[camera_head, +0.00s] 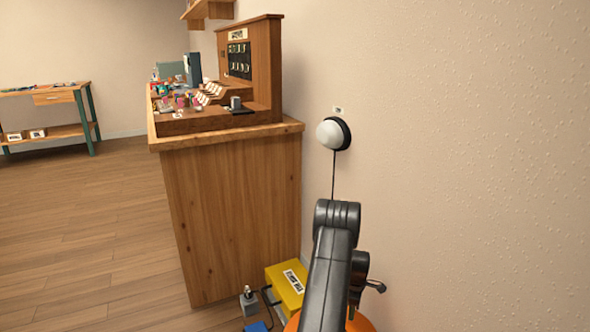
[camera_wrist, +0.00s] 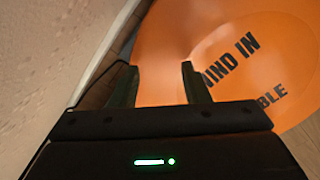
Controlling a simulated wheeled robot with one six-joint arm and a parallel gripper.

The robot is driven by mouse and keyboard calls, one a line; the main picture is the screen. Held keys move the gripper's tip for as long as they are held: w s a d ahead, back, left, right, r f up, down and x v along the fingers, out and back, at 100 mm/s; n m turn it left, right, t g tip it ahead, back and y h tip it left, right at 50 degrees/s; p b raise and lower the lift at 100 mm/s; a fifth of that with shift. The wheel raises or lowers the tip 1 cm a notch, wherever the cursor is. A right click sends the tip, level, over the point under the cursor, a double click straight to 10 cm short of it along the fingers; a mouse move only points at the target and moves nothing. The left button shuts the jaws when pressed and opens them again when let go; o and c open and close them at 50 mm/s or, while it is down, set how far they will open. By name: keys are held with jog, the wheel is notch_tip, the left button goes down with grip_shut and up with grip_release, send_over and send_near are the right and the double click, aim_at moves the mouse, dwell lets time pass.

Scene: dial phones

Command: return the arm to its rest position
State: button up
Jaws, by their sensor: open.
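My gripper (camera_wrist: 160,85) shows in the wrist view with its two dark fingers apart and nothing between them. Beyond the fingers is a large orange round surface (camera_wrist: 235,40) with dark lettering, partly cut off by the frame. In the head view my dark grey arm (camera_head: 333,265) stands at the lower middle, close to the wall. My gripper cannot be made out in the head view. A bit of orange (camera_head: 358,323) shows at the bottom edge, behind the arm.
A wooden counter (camera_head: 230,215) with small goods stands left of my arm. A yellow box (camera_head: 286,285) and a small grey item (camera_head: 249,303) are on the floor by it. A white dome lamp (camera_head: 331,134) is on the right wall (camera_head: 470,150). Open floor (camera_head: 90,230) lies left.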

jog(key=s+d, duration=0.1)
jog(key=s, duration=0.1)
jog(key=s+d+m, duration=0.1)
jog(key=s, duration=0.1)
jog(key=s+d+m+p, duration=0.1)
jog(key=s+d, duration=0.1)
jog(key=shift+s, duration=0.2)
jog(key=shift+s+d+m, duration=0.15)
jog(key=shift+s+m, duration=0.8)
jog(key=shift+m, duration=0.05)
